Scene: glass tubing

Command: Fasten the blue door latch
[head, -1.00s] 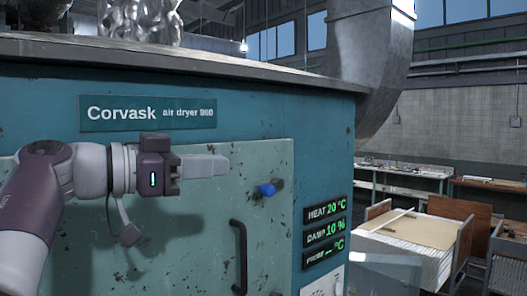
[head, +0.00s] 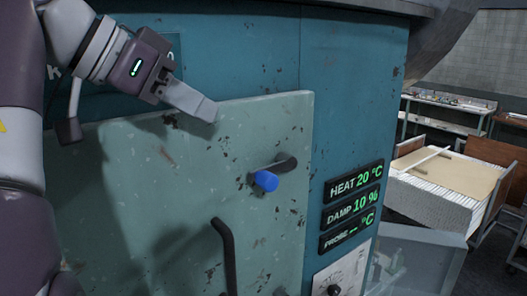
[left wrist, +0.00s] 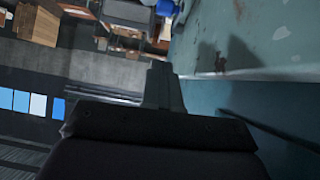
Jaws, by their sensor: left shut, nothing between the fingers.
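The blue-knobbed latch (head: 265,181) sits on the pale green door (head: 165,165) of the teal dryer, near the door's right edge. Its dark lever runs from the knob up and to the right. A blue shape at the top of the left wrist view (left wrist: 165,7) looks like the same knob. My left gripper (head: 205,108) is shut and empty at the door's top edge, up and left of the knob and apart from it. Its fingers also show in the left wrist view (left wrist: 160,85). My right gripper is not in view.
A dark door handle (head: 226,255) stands out below and left of the latch. A display panel (head: 353,207) is on the dryer to the right. A cart with a tan board (head: 445,180) and a workbench (head: 445,110) stand farther right.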

